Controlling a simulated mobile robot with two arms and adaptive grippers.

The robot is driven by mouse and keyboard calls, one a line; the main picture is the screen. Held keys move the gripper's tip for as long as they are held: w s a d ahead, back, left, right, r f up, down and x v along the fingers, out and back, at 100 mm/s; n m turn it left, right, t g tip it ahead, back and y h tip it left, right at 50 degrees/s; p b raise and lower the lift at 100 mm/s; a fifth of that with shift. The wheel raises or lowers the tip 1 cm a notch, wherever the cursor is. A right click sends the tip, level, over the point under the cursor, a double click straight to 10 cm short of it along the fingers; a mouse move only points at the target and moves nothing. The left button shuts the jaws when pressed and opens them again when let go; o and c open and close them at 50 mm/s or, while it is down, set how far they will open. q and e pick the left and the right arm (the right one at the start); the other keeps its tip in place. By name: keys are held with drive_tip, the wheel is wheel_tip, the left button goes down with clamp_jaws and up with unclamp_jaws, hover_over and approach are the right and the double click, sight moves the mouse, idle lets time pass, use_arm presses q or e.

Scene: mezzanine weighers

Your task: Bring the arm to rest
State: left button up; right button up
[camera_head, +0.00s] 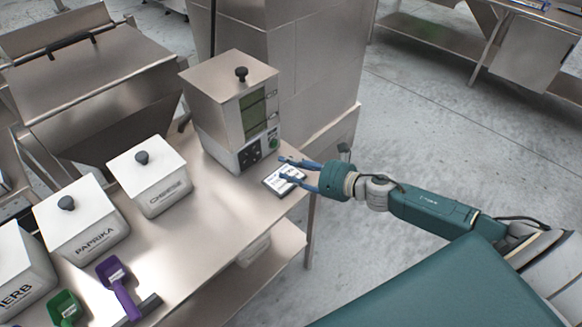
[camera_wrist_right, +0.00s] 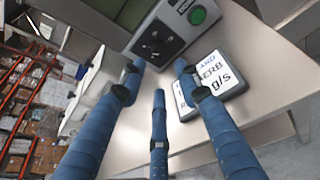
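My right gripper (camera_head: 284,169) reaches in from the right at the front right end of the steel table (camera_head: 205,215). Its blue fingers are spread apart and empty, over or right beside a small flat display plate (camera_head: 278,184). In the right wrist view my right gripper (camera_wrist_right: 157,82) shows three separated fingers. The plate (camera_wrist_right: 213,80) lies by the right finger, with "HERB" and "g/s" readable on it. I cannot tell whether a finger touches the plate. My left gripper is not in the head view.
A steel weigher (camera_head: 235,115) with a green button stands right behind the plate. White lidded bins labelled CHEESE (camera_head: 152,178) and PAPRIKA (camera_head: 83,222) stand to the left, with a purple scoop (camera_head: 120,287) and a green scoop (camera_head: 65,308). Open floor (camera_head: 440,130) lies beyond the table's right end.

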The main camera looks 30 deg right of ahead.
drive_tip(key=a+m+h, duration=0.1)
drive_tip(key=m, duration=0.2)
drive_tip(key=a+m+t+h, duration=0.1)
drive_tip(key=m, duration=0.2)
drive_tip(key=s+m+h, duration=0.1)
drive_tip(key=m, duration=0.3)
drive_tip(key=shift+s+a+r+t, duration=0.1)
drive_tip(key=shift+a+r+t, duration=0.25)
drive_tip(key=shift+a+t, duration=0.05)
drive_tip(key=s+a+f+m+g+h, duration=0.15)
drive_tip(key=s+m+g, duration=0.25)
drive_tip(key=s+m, duration=0.55)
drive_tip(key=s+a+f+m+g+h, duration=0.1)
drive_tip(key=s+f+m+g, duration=0.2)
drive_tip(key=s+m, duration=0.65)
drive_tip(key=s+a+f+m+g+h, duration=0.15)
drive_tip(key=s+m+g, duration=0.25)
drive_tip(key=s+m, duration=0.5)
drive_tip(key=s+f+n+g, duration=0.1)
drive_tip(key=s+f, duration=0.1)
drive_tip(key=f, duration=1.2)
drive_tip(key=s+f+n, duration=0.2)
drive_tip(key=s+f, duration=0.1)
drive_tip(key=f, duration=1.1)
drive_tip(key=s+d+f+g+b, duration=0.1)
drive_tip(key=s+d+f, duration=0.2)
drive_tip(key=s+f, duration=1.2)
drive_tip(key=shift+s+d+f, duration=0.2)
drive_tip(key=shift+s+f, duration=0.05)
drive_tip(key=shift+s, duration=0.4)
